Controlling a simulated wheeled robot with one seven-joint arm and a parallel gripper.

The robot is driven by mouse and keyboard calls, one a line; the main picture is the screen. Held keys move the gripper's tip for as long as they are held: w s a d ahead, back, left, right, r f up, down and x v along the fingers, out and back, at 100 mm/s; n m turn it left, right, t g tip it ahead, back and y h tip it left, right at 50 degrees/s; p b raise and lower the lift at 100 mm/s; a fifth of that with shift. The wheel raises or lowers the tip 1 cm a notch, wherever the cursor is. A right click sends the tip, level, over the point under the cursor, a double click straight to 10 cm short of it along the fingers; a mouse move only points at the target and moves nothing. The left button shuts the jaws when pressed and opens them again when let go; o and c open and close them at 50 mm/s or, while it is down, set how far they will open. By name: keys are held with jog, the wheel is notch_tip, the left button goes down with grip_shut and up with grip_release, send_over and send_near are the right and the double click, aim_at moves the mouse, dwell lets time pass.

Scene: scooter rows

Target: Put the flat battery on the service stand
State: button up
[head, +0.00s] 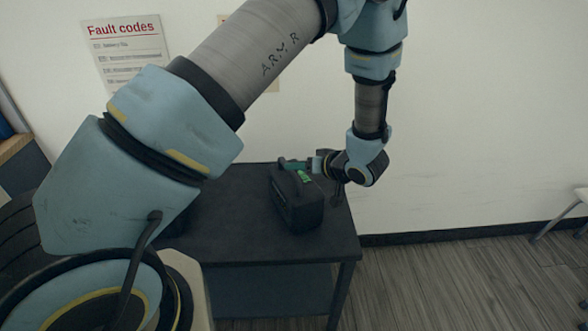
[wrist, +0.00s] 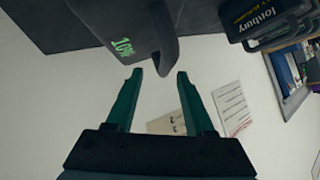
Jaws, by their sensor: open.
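A black battery (head: 297,207) with a top handle and a small green readout sits upright on a dark table (head: 235,200) in the head view. In the wrist view the battery (wrist: 95,22) shows a green "10%", and its handle (wrist: 168,45) points down toward my fingers. My gripper (head: 288,164), with green fingers, is at the top of the battery in the head view. In the wrist view my gripper (wrist: 160,74) is open, and the handle's end appears between the fingertips. I cannot tell whether they touch. Nothing shown labels the table as the service stand.
A dark object marked "Ionbury" (wrist: 270,18) is at the upper right of the wrist view. A "Fault codes" sheet (head: 125,50) hangs on the white wall behind the table. A white-topped piece of furniture (head: 581,196) is at the right edge. The floor between is clear.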

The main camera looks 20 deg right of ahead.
jog(key=v, duration=0.8)
jog(key=shift+b, duration=0.4)
jog(key=w+a+r+g+h, duration=0.1)
jog(key=w+a+r+h, duration=0.2)
jog(key=w, duration=0.4)
jog(key=w+a+r+g+h, duration=0.1)
jog(key=w+a+r+h, duration=0.25)
jog(key=w, duration=0.25)
jog(key=s+a+r+g+y, duration=0.1)
jog(key=s+a+g, duration=0.2)
jog(key=a, duration=1)
jog(key=s+a+r+g+y, duration=0.1)
jog(key=s+a+g, duration=0.3)
jog(key=s+a, duration=0.5)
jog(key=a+r, duration=0.1)
jog(key=a, duration=0.4)
jog(key=shift+s+r, duration=0.15)
jog(key=shift+r, duration=0.1)
